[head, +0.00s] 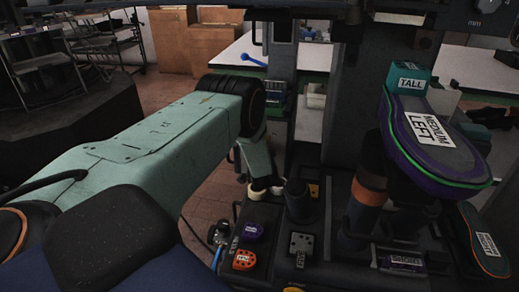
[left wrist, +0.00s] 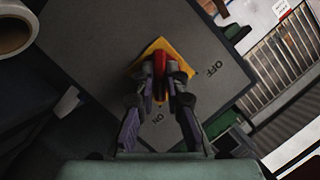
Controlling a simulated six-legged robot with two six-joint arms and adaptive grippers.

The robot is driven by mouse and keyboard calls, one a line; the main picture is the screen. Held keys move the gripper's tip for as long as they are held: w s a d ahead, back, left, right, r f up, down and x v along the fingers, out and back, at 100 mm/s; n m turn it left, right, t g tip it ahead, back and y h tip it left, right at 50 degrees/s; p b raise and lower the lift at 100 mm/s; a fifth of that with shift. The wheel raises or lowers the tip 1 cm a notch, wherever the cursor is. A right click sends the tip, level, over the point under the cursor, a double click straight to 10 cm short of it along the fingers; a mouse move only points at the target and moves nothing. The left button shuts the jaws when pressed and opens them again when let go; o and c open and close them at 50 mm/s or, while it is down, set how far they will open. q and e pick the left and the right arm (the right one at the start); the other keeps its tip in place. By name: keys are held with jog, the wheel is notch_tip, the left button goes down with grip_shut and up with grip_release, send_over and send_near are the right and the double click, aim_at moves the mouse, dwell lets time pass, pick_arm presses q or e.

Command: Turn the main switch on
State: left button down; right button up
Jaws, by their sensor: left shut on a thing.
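The main switch shows in the left wrist view as a red handle (left wrist: 159,64) on a yellow plate (left wrist: 149,52). It sits on a dark grey panel (left wrist: 95,62) marked OFF to the right of the switch and ON below it. My left gripper (left wrist: 160,80) is shut on the red handle, with one finger on each side. The fingers hide part of the handle, so I cannot tell its exact angle. In the head view my left arm reaches toward the machine, and the switch cannot be made out. My right gripper is not in view.
The dark machine carries a purple button (head: 253,231) and an orange-red button (head: 244,260). A sole-shaped piece marked MEDIUM LEFT (head: 432,135) stands at the right, near a teal TALL block (head: 408,78). A white-topped bench (head: 235,58) is behind. Brick floor shows beyond my left arm.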

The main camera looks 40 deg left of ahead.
pick_arm(q)
jog(key=shift+w+r, duration=0.1)
jog(key=shift+r, duration=0.1)
dwell(0.4)
jog(key=c, duration=1.4)
grip_release()
jog(key=shift+f, duration=0.15)
jog(key=shift+d, duration=0.1)
jog(key=v, duration=1.2)
jog(key=shift+f, duration=0.1)
